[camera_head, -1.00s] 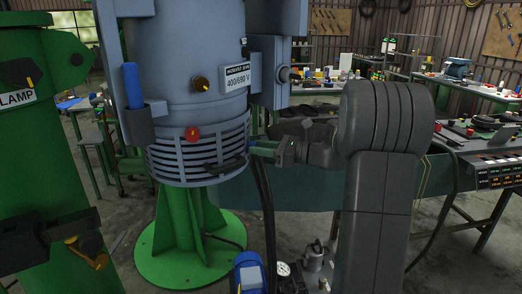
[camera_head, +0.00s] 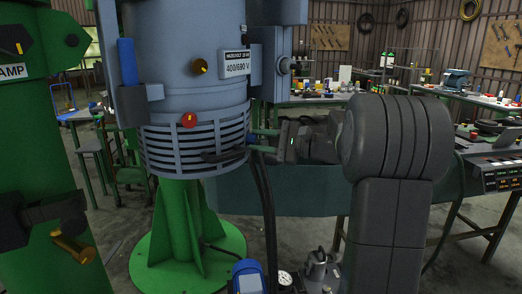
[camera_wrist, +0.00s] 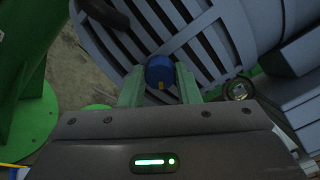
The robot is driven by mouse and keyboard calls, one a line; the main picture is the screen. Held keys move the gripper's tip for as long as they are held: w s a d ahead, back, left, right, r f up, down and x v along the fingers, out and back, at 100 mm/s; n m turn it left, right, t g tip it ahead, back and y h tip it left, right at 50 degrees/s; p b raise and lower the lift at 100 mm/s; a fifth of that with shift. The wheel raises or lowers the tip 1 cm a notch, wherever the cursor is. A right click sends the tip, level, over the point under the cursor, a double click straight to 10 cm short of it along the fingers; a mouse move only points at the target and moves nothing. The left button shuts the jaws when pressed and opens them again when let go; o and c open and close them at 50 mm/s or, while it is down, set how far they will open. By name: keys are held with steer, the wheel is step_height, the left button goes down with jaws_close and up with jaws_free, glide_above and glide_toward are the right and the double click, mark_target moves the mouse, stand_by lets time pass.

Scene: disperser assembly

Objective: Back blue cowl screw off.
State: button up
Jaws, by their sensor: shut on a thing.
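The blue cowl screw (camera_wrist: 160,72) is a round blue knob with a small yellow mark, on the slatted grey cowl (camera_head: 190,148) under the motor. My gripper (camera_wrist: 161,86) has its two green fingers on either side of the blue screw and is shut on it. In the head view my gripper (camera_head: 256,140) reaches the cowl's right side from the right; the screw there is a small blue spot, mostly hidden by the fingers. Whether the screw still sits in its hole cannot be told.
A red knob (camera_head: 188,120) sits on the cowl's front and a dark handle (camera_head: 222,155) beside the gripper. Black cables (camera_head: 268,205) hang below my gripper. A green column (camera_head: 30,140) stands at left. Workbenches stand behind.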

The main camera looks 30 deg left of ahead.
steer(key=n+b, duration=0.1)
steer(key=n, duration=0.1)
steer(key=n+b, duration=0.1)
steer(key=b, duration=0.1)
steer(key=n+b, duration=0.2)
steer(key=shift+f+n, duration=0.3)
steer(key=shift+f, duration=0.05)
steer(key=n+b, duration=0.3)
steer(key=shift+r, duration=0.1)
steer(key=shift+r+n+b, duration=0.1)
steer(key=shift+n+b, duration=0.3)
steer(key=shift+n, duration=0.2)
steer(key=shift+r, duration=0.1)
steer(key=o, duration=1)
steer(key=shift+c, duration=0.2)
